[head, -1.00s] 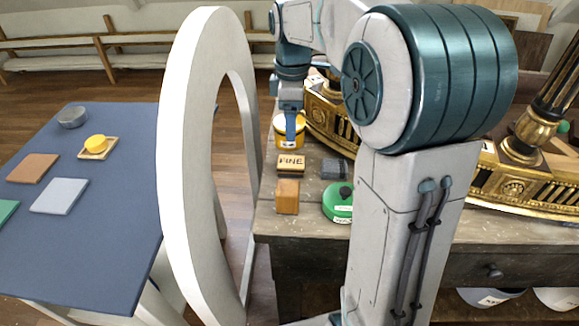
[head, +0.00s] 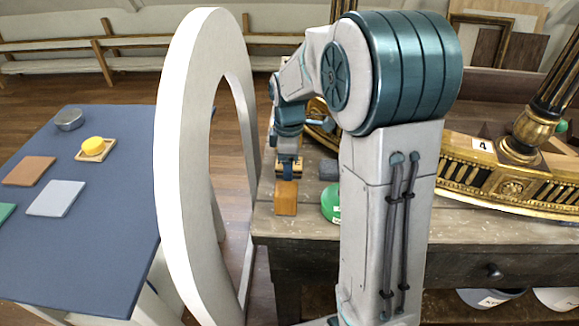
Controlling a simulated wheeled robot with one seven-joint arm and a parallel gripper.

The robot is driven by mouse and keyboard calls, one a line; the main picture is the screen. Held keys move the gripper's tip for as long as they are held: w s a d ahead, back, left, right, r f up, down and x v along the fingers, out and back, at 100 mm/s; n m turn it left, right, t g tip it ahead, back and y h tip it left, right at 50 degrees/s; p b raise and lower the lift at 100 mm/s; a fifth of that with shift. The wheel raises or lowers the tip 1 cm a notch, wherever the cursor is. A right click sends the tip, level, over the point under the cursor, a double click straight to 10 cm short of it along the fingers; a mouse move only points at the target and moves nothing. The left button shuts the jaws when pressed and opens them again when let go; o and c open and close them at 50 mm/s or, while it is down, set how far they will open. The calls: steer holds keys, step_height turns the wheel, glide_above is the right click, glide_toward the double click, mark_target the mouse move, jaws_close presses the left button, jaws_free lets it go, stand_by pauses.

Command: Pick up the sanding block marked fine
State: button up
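The sanding block marked fine (head: 299,166) is on the wooden workbench, mostly hidden behind my gripper. Only a tan edge and the end of its dark lettering show. My gripper (head: 287,176) is down at this block, with its fingers over or beside it. I cannot tell whether the fingers touch the block, or whether they are open or shut.
An orange-brown block (head: 286,199) stands just in front of the gripper. A dark grey block (head: 329,169) and a green round container (head: 331,204) are to the right. A white arch (head: 180,160) stands between the workbench (head: 300,230) and the blue table (head: 100,240).

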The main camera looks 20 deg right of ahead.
steer(key=shift+f, duration=0.1)
steer(key=c, duration=1.1)
steer(key=shift+c, duration=0.2)
steer(key=shift+r, duration=0.55)
step_height(320, 180, up, 3)
steer(key=shift+r, duration=0.15)
steer(key=s+d+r, duration=0.6)
steer(key=d, duration=0.4)
steer(key=shift+r, duration=0.35)
steer(key=o, duration=0.5)
steer(key=c, duration=0.3)
